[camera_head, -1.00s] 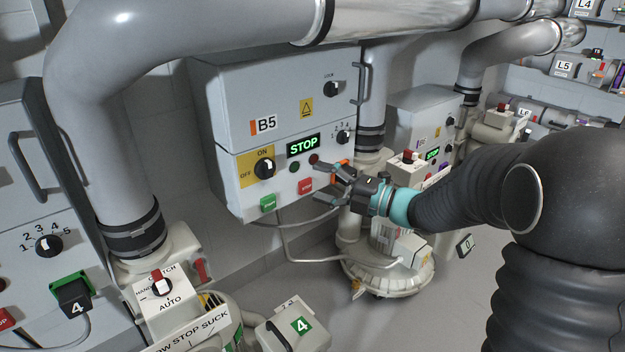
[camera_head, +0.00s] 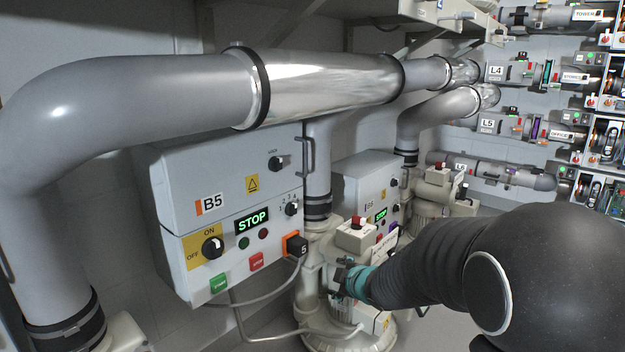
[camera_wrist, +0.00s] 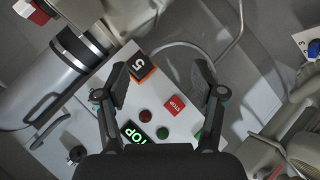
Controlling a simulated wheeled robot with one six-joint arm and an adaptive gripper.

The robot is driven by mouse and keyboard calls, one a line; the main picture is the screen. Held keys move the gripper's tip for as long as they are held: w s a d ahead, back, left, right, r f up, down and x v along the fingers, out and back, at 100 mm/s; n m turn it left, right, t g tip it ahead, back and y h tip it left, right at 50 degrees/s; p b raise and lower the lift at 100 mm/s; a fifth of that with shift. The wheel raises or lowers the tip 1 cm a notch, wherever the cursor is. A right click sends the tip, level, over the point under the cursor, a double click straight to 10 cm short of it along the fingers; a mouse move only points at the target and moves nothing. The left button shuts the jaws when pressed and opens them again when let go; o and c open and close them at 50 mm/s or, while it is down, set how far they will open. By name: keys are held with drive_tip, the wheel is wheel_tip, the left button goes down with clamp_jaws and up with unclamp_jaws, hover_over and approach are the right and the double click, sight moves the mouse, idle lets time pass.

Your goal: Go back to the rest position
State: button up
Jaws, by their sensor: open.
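My gripper (camera_head: 340,278) hangs at the end of my dark arm, to the right of and lower than the B5 control box (camera_head: 180,200) in the head view. In the wrist view my gripper (camera_wrist: 160,72) is open, its two fingers spread with nothing held. A black plug with an orange rim, marked 5 (camera_head: 297,245), sits at the lower right of the B5 box front. It also shows in the wrist view as the plug (camera_wrist: 138,68), beyond the fingers and apart from them. The green STOP display (camera_head: 252,220) is lit.
A large grey pipe with a shiny section (camera_head: 325,85) runs above the box. A grey cable (camera_head: 265,298) loops below it. Another box (camera_head: 365,190) with a lit STOP display stands behind. A round blower base (camera_head: 345,335) is below my gripper. Labelled racks fill the right.

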drive_tip(key=s+d+r+m+g+h+p, duration=0.1)
drive_tip(key=s+d+r+m+g+h, duration=0.15)
drive_tip(key=s+d+m, duration=0.4)
drive_tip(key=s+d+r+m+g+h+p, duration=0.1)
drive_tip(key=s+d+m+g+h+p, duration=0.2)
drive_tip(key=s, duration=0.6)
drive_tip(key=s+r+m+p, duration=0.2)
drive_tip(key=s+r, duration=0.4)
drive_tip(key=s, duration=0.3)
drive_tip(key=s+r+m+y+p, duration=0.1)
drive_tip(key=s+r+m, duration=0.3)
drive_tip(key=s, duration=0.6)
drive_tip(key=p+v, duration=0.1)
drive_tip(key=v, duration=0.1)
drive_tip(key=shift+r+p, duration=0.35)
drive_tip(key=shift+w+m, duration=0.15)
drive_tip(key=shift+m, duration=0.1)
